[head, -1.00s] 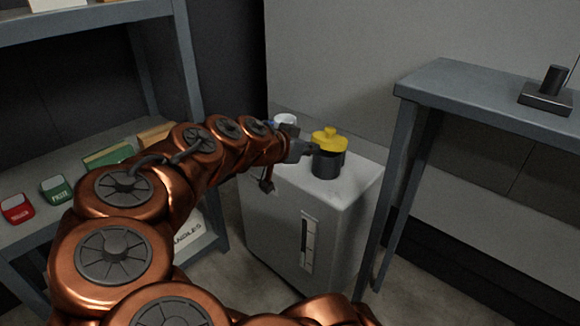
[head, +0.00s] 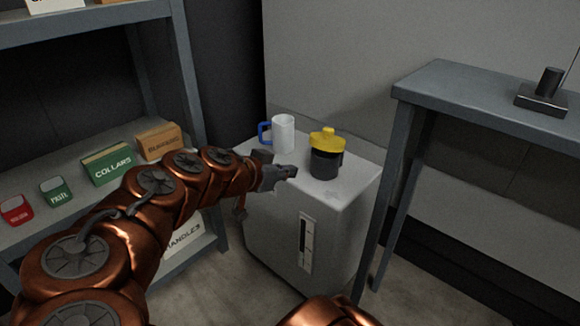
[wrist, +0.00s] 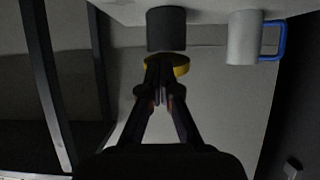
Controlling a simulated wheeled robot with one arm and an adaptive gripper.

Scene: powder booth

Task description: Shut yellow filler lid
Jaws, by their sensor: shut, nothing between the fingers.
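The yellow filler lid (head: 326,139) with its small knob is over the top of the dark round filler neck (head: 325,164) on the grey cabinet. In the wrist view the lid (wrist: 181,66) is partly hidden by my fingers, and a thin pale strip shows between it and the dark neck (wrist: 166,30). I cannot tell whether the lid lies fully flush. My gripper (head: 290,172) is shut and empty, just left of the neck and below lid height in the head view. Its fingers (wrist: 160,68) point toward the lid in the wrist view.
A white mug (head: 284,133) with a blue handle stands behind and left of the neck on the cabinet top (head: 345,190). Shelving with boxes (head: 108,164) is at left. A grey table (head: 470,85) stands close at right.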

